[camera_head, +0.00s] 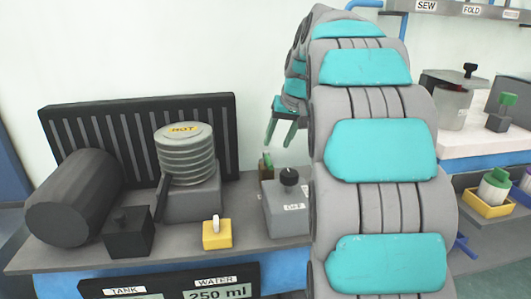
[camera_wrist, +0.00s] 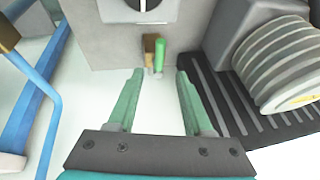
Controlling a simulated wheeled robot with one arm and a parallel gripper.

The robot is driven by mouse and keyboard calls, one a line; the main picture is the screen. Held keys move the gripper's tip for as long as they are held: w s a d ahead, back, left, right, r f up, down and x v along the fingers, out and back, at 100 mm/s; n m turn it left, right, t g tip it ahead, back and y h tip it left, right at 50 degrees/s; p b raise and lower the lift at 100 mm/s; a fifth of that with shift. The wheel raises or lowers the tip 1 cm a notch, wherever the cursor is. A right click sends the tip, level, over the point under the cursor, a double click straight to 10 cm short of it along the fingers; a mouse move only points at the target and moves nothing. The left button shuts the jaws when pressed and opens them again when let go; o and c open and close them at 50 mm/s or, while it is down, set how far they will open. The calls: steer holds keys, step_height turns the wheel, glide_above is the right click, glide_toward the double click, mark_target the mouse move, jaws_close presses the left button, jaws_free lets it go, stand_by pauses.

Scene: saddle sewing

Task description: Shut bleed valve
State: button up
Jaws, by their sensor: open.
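The bleed valve appears to be the small brass block with a green lever (camera_wrist: 160,54) beside the grey box (camera_wrist: 115,40) in the wrist view. In the head view it is a small brass and green piece (camera_head: 266,168) behind the grey box with a black knob (camera_head: 286,212). My gripper (camera_wrist: 160,75) is open and empty, its two green fingers pointing at the valve and apart from it. In the head view my gripper (camera_head: 280,141) hangs above the valve, partly hidden by my arm.
A ribbed boiler marked HOT (camera_head: 186,150) and a black ribbed panel (camera_head: 75,130) stand left of the valve. A black cylinder (camera_head: 75,200) and a yellow switch box (camera_head: 217,234) are further left and in front. A blue pipe (camera_wrist: 45,95) runs left in the wrist view.

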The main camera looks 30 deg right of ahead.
mark_target(270, 160)
steer(key=x, duration=0.7)
steer(key=shift+f+p, duration=0.25)
steer(key=shift+p, duration=0.05)
steer(key=shift+s, duration=0.1)
jaws_close()
stand_by(1.0)
